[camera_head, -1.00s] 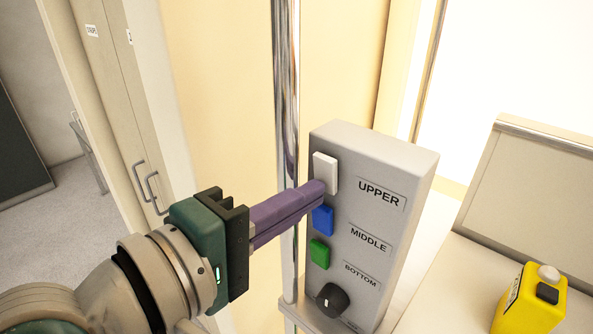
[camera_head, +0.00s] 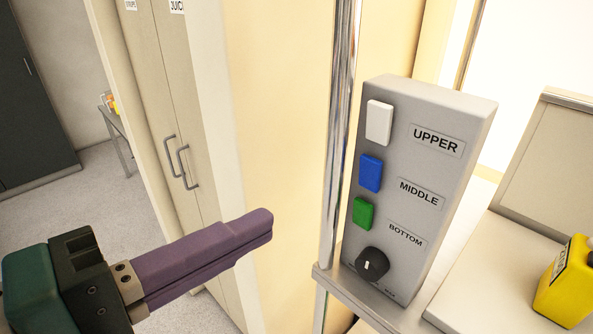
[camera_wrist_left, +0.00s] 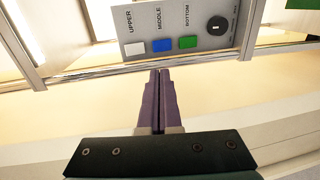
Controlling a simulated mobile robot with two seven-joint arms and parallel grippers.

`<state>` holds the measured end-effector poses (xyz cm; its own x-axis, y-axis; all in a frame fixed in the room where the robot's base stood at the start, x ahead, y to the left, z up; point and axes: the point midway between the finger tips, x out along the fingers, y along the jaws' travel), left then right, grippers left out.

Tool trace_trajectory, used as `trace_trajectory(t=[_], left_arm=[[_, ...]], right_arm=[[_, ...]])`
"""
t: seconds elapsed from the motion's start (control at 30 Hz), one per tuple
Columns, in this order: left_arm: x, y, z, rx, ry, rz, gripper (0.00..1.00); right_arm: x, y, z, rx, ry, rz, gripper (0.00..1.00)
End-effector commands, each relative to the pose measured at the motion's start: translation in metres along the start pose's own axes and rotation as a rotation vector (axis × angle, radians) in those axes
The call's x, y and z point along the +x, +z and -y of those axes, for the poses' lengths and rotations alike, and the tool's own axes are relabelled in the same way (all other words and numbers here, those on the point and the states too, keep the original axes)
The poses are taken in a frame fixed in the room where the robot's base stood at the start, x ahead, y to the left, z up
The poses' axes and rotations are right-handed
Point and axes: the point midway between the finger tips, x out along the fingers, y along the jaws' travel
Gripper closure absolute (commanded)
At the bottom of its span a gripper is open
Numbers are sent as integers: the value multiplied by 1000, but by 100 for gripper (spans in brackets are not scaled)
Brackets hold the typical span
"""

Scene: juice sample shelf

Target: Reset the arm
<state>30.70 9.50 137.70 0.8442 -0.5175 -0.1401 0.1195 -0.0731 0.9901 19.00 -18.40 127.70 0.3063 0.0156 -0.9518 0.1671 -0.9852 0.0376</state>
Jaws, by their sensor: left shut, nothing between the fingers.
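My left gripper (camera_head: 268,222) has purple fingers pressed together and is shut with nothing between them. In the head view it is at the lower left, pointing right, clear of the grey control box (camera_head: 462,115). In the left wrist view the shut fingers (camera_wrist_left: 160,72) point towards the box (camera_wrist_left: 229,40). The box carries a white button (camera_head: 379,122) labelled UPPER, a blue button (camera_head: 370,173) labelled MIDDLE, a green button (camera_head: 363,213) labelled BOTTOM and a black knob (camera_head: 372,264). No finger touches a button. My right gripper is not in view.
A chrome pole (camera_head: 340,140) stands just left of the box. A yellow container (camera_head: 567,285) sits on the surface at the right. Tall beige cabinet doors (camera_head: 170,110) with handles stand behind at the left. The floor (camera_head: 75,195) at the far left looks clear.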

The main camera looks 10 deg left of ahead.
Motion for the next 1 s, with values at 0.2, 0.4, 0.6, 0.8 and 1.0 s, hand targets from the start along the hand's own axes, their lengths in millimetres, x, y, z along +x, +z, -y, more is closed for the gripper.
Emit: trace_trajectory(t=[0.2,0.4,0.6,0.8,1.0], left_arm=[[0,1,1,10,-6,2,100],[0,15,22,286,-168,70,100],[-31,12,74,800,-551,233,100],[-93,-8,109,1084,-921,448,100],[-138,-14,70,1152,-1090,587,100]], right_arm=[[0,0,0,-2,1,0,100],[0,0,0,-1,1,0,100],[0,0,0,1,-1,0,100],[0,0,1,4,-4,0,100],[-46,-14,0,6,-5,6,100]])
